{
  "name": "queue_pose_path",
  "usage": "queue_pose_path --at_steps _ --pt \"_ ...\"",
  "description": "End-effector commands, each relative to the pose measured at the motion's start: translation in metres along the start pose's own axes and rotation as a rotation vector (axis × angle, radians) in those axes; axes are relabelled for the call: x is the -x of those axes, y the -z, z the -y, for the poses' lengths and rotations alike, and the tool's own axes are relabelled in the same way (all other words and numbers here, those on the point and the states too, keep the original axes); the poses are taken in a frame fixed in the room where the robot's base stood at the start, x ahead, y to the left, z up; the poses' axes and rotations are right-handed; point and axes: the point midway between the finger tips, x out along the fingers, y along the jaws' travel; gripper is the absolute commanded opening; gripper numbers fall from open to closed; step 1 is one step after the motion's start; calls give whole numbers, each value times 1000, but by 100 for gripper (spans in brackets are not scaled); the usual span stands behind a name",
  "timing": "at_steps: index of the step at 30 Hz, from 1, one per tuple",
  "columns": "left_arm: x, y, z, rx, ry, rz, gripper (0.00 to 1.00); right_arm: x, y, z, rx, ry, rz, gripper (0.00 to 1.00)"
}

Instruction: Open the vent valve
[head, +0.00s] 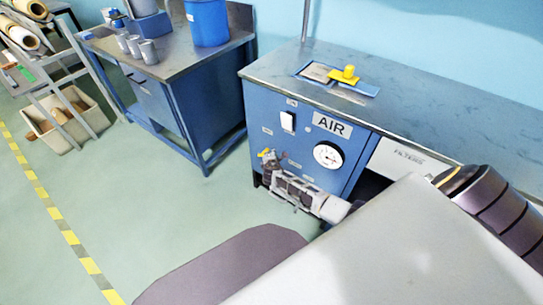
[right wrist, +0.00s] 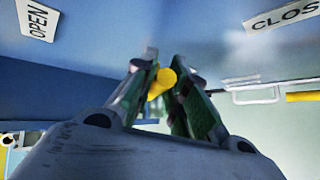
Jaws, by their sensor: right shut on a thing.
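The vent valve's yellow handle (head: 265,153) is at the left front of the blue AIR cabinet (head: 262,126). My right gripper (head: 270,163) reaches it from the lower right. In the right wrist view the yellow handle (right wrist: 162,82) sits between the two fingertips (right wrist: 163,88), which are shut on it. An OPEN label (right wrist: 37,19) is at the upper left of that view and a partly cut-off label reading CLOS (right wrist: 284,15) is at the upper right. The valve body is mostly hidden by the fingers. My left gripper is not in view.
The cabinet front has a round gauge (head: 327,154), a white switch (head: 288,121) and a FILTERS drawer (head: 406,162). A workbench (head: 180,62) with a blue bucket (head: 207,22) stands left, with clear floor between.

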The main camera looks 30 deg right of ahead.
Motion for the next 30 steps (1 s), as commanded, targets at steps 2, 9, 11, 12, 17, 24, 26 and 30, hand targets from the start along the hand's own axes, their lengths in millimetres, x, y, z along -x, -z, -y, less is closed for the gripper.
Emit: queue_pose_path --at_steps 2,9,11,12,17,24,26,30 --pt "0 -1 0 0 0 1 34 0 1 0 1 0 -1 0" --pt "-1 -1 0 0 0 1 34 0 1 0 1 0 -1 0" --pt "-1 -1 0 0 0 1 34 0 1 0 1 0 -1 0" --pt "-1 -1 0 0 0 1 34 0 1 0 1 0 -1 18" --pt "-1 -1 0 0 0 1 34 0 1 0 1 0 -1 36" --pt "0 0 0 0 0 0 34 0 0 0 1 0 0 36" --pt "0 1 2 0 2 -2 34 0 0 0 1 0 0 36" --pt "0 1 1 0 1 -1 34 2 0 0 1 -1 0 36"
